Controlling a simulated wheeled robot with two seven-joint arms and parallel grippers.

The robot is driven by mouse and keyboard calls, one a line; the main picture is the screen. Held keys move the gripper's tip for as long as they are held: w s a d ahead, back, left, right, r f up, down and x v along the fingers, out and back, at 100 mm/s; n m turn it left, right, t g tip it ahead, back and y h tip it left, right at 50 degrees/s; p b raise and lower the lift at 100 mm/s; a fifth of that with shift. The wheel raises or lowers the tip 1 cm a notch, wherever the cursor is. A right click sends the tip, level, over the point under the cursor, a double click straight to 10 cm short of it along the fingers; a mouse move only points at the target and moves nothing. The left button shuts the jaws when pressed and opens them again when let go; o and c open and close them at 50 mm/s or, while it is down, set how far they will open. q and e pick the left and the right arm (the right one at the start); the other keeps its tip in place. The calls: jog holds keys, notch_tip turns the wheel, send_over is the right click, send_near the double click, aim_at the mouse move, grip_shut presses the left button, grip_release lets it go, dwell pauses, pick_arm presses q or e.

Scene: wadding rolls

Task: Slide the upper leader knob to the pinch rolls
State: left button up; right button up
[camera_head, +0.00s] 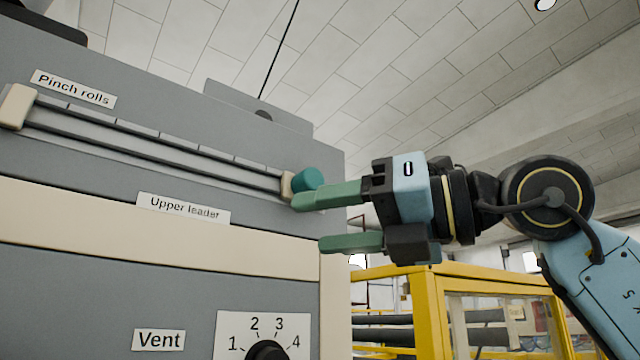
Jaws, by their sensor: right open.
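The upper leader knob (308,179) is a teal cylinder at the right end of a grey slide rail (150,139), beside the rail's beige right end piece. The "Upper leader" label (183,208) is below the rail. The "Pinch rolls" label (73,88) is above the rail's left end, near a beige end block (17,106). My right gripper (325,219) comes in from the right with its green fingers apart and empty. Its upper finger overlaps the knob's lower edge in the picture; I cannot tell if they touch. My left gripper is out of view.
The grey machine panel (120,285) fills the left side, with a beige band across it. Below are a "Vent" label (158,340) and a black dial (267,351) numbered 1 to 4. A yellow guard frame (430,310) stands at the lower right, behind my arm.

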aim_at(315, 179)
jog(key=s+d+r+m+t+h, duration=0.35)
jog(key=d+r+t+h, duration=0.3)
jog(key=r, duration=0.25)
jog(key=shift+t+y, duration=0.25)
jog(key=shift+y, duration=0.1)
jog(key=p+x, duration=0.2)
jog(key=x, duration=0.4)
jog(key=p+x, duration=0.3)
jog(key=x, duration=0.3)
jog(key=shift+w+a+f, duration=0.2)
jog(key=shift+w+a, duration=0.05)
jog(key=shift+a, duration=0.05)
grip_shut()
